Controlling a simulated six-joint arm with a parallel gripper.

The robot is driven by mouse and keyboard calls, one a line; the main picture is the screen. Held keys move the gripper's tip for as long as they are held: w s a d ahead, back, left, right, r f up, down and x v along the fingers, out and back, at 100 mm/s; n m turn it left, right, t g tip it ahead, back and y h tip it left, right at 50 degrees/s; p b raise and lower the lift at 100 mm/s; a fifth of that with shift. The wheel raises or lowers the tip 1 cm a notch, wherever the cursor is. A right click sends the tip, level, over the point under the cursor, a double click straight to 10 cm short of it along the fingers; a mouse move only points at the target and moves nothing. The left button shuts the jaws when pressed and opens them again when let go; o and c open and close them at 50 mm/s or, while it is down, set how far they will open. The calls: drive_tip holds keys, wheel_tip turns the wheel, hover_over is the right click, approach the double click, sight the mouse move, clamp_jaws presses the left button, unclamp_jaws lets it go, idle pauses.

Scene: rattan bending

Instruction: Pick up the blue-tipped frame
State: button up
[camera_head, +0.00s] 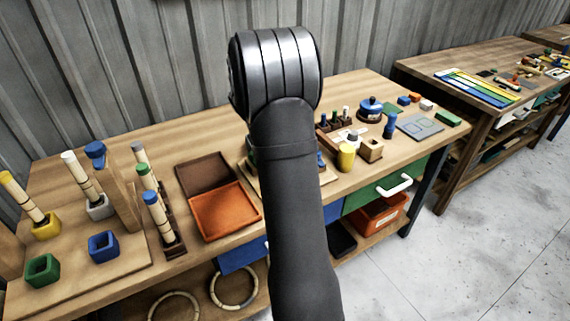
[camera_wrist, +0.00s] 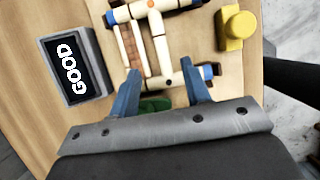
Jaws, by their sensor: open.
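The blue-tipped frame (camera_wrist: 159,45) shows in the wrist view as joined cream bars with orange bands. One blue end (camera_wrist: 109,18) is at upper left and another blue end (camera_wrist: 208,72) is just past my right finger. My gripper (camera_wrist: 164,86) is open, its two blue fingers pointing at the frame's lower bar. The fingers overlap that bar in the picture; I cannot tell if they touch it or how high they are. In the head view my arm hides the gripper and most of the frame.
A dark GOOD panel (camera_wrist: 70,67) lies left of the frame and a yellow block (camera_wrist: 236,26) right of it. A green piece (camera_wrist: 155,103) shows between my fingers. On the bench are an orange tray (camera_head: 224,212), a wooden block (camera_head: 370,149) and, at left, banded rods in coloured sockets.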

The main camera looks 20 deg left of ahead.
drive_tip(key=shift+d+x, duration=0.15)
drive_tip(key=shift+x, duration=1.4)
drive_tip(key=shift+d+x, duration=0.15)
drive_tip(key=shift+x, duration=1.4)
drive_tip(key=shift+r, duration=0.1)
clamp_jaws()
